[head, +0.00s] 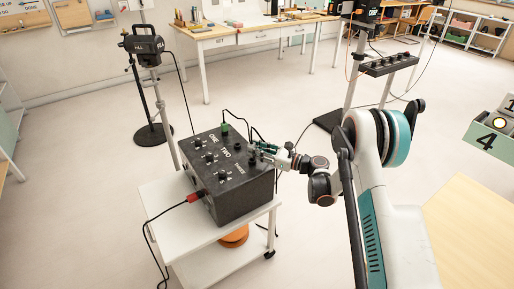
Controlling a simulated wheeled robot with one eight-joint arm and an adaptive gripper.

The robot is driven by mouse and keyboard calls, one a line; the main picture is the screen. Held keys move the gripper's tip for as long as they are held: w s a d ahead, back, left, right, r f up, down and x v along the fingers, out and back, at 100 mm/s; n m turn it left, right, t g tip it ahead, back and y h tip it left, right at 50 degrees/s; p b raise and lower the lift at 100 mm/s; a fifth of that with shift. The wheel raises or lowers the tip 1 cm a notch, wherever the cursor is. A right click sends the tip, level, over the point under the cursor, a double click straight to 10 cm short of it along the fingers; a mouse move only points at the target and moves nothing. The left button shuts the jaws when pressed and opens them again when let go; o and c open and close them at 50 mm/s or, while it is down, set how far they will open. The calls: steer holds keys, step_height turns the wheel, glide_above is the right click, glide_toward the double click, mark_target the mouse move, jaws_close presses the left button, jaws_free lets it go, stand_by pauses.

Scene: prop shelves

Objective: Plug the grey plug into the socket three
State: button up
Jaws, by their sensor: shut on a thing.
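A black control box (228,192) with several knobs and white lettering, including ONE and TWO, stands on a small white cart. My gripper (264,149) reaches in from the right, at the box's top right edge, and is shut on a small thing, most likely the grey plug. The plug is largely hidden by the fingers, and I cannot tell whether it touches the box. Socket three cannot be made out clearly; small lettering shows near the box's right side. A green plug (225,128) stands at the box's back edge. A red plug (195,197) is in its front side.
The white cart (181,230) has an orange item (235,237) on its lower shelf. Black cables run behind the box and from the red plug. A lamp stand (147,50) is at back left; a stand with a black bar (388,65) is behind my arm. Open floor lies around.

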mark_target(257, 165)
steer(key=shift+f, duration=0.6)
steer(key=shift+s+d+f, duration=0.1)
steer(key=shift+s+f, duration=0.05)
steer(key=shift+f, duration=1.3)
stand_by(4.3)
steer(key=shift+r, duration=0.55)
stand_by(1.1)
